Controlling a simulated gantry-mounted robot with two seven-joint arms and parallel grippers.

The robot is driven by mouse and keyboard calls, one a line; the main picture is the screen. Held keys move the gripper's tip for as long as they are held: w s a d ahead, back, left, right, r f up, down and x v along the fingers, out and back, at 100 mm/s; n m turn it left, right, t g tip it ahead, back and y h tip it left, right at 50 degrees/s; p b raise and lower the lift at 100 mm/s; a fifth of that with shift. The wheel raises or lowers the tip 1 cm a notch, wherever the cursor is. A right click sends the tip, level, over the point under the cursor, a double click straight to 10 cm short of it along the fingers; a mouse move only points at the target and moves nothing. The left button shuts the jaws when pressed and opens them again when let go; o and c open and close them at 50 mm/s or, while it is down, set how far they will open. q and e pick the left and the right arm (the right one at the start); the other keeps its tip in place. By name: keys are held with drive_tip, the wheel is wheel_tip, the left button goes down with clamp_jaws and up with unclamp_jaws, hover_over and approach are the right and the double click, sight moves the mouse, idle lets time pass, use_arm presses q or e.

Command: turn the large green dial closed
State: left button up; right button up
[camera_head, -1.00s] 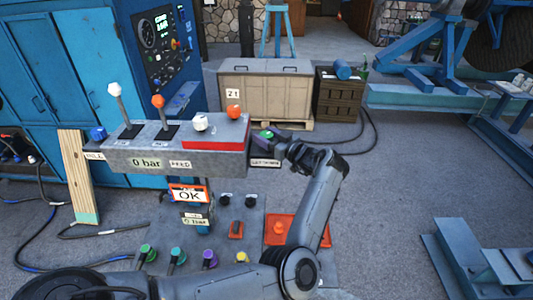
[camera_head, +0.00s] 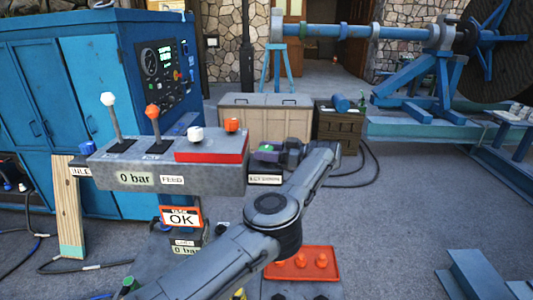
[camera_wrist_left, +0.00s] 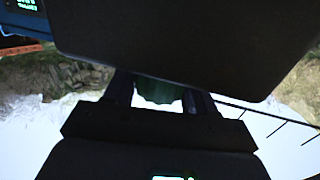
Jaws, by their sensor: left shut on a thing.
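The green dial (camera_wrist_left: 157,90) shows between the two fingers of my left gripper (camera_wrist_left: 160,100) in the left wrist view. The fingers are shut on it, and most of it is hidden. In the head view my left gripper (camera_head: 270,152) is at the right end of the grey control box (camera_head: 130,175), just above a small label plate. The gripper's dark body hides most of the dial there, so how far it is turned cannot be told. My right gripper is not in view.
On the box stand a white-knobbed lever (camera_head: 108,100), an orange-knobbed lever (camera_head: 153,112) and a red block (camera_head: 212,150) with two knobs. A wooden crate (camera_head: 262,120) stands behind. Open floor lies to the right.

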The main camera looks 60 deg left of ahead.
use_arm(q)
drive_tip(key=shift+n+g+h, duration=0.3)
drive_tip(key=shift+g+h, duration=0.1)
drive_tip(key=shift+h, duration=0.1)
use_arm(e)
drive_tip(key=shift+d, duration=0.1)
use_arm(q)
drive_tip(key=o, duration=0.9)
drive_tip(key=shift+s+a, duration=0.1)
drive_tip(key=shift+o, duration=0.2)
